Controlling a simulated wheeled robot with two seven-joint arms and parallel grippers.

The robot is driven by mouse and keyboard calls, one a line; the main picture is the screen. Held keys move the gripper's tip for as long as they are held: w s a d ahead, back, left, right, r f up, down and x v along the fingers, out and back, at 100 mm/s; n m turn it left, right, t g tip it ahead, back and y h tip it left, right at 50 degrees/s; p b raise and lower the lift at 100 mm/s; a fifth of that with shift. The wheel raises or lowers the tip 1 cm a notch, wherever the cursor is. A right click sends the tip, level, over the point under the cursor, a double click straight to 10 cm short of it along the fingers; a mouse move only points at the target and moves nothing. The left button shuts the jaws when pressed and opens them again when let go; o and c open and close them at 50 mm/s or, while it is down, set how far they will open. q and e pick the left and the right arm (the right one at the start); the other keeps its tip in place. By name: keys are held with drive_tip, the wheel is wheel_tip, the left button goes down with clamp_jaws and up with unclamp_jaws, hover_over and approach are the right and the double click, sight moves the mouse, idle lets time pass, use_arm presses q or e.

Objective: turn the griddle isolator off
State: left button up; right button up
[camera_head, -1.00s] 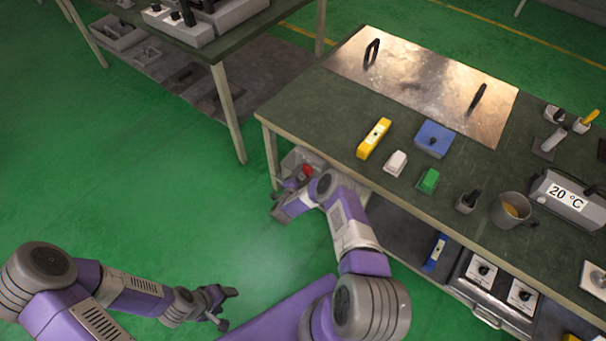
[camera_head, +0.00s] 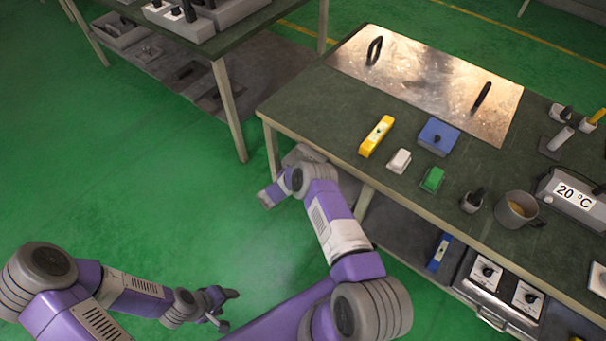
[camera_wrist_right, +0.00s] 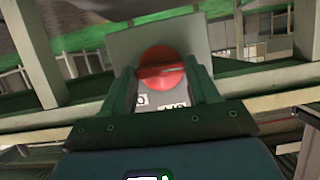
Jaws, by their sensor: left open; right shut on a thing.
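The isolator is a round red knob (camera_wrist_right: 160,58) on a grey plate (camera_wrist_right: 118,45) in the right wrist view. Its grip bar lies about level in that picture, with small white labels partly showing below. My right gripper (camera_wrist_right: 163,82) is shut on the knob, one finger at each side. My left gripper (camera_head: 227,310) is open and empty over the green floor, well away from the table.
The worktable (camera_head: 310,100) stands just above and right of my right arm, its edge and legs close. On it are a metal griddle plate (camera_head: 430,80), a yellow box (camera_head: 376,136), a blue box (camera_head: 438,137) and a mug (camera_head: 515,210). The floor at left is clear.

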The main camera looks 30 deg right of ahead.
idle(0.4)
drive_tip(key=o, duration=1.1)
drive_tip(key=shift+c, duration=0.2)
drive_tip(key=p+v, duration=0.2)
drive_tip(key=v, duration=0.5)
drive_tip(key=shift+a, duration=0.25)
drive_tip(key=shift+r, duration=0.1)
